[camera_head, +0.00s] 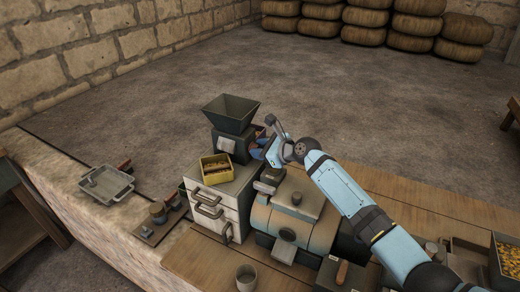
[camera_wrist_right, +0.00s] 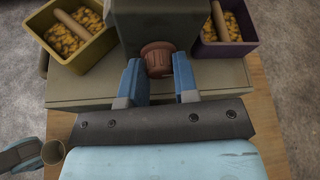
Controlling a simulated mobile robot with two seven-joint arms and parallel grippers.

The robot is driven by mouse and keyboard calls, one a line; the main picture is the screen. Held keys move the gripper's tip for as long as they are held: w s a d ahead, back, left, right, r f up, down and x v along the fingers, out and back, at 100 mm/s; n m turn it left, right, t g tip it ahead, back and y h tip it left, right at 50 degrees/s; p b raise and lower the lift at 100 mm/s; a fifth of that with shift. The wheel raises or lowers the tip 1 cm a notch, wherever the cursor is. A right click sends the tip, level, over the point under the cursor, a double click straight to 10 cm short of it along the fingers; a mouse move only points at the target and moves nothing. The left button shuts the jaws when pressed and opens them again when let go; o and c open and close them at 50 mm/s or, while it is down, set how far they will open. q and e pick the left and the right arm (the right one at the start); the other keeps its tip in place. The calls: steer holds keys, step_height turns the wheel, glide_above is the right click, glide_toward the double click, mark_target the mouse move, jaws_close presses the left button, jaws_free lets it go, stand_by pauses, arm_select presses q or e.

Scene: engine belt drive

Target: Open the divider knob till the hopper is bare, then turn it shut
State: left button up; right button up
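The dark grey hopper (camera_head: 231,112) stands on a pale cabinet; its visible inner walls look bare, and its bottom is hard to see. The reddish-brown divider knob (camera_wrist_right: 157,58) sits on the dark housing below it in the right wrist view. My right gripper (camera_wrist_right: 158,74) has a blue finger on each side of the knob and appears closed on it. In the head view my right gripper (camera_head: 262,143) is beside the housing and hides the knob. A yellow bin (camera_head: 217,168) and a purple bin (camera_wrist_right: 225,49) flank the housing, both holding yellow-brown pieces.
A bronze-grey machine (camera_head: 296,213) stands right of the cabinet (camera_head: 213,203), under my right arm. A metal tray (camera_head: 107,184) lies at the left and a cup (camera_head: 246,278) at the front. A box of yellow pieces (camera_head: 507,263) is at the far right.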

steer(key=shift+c, duration=1.2)
steer(key=shift+p, duration=0.3)
steer(key=shift+s+n+t+p, duration=0.1)
steer(key=shift+n+t+p, duration=0.3)
steer(key=shift+n+p, duration=0.1)
steer(key=shift+n+t, duration=0.4)
steer(key=shift+n, duration=0.2)
steer(key=shift+a+f+n+t, duration=0.1)
steer(key=shift+f+n+t, duration=0.1)
steer(key=shift+n+t, duration=0.4)
steer(key=shift+n+b, duration=0.3)
steer(key=shift+n, duration=0.4)
steer(key=shift+t, duration=0.3)
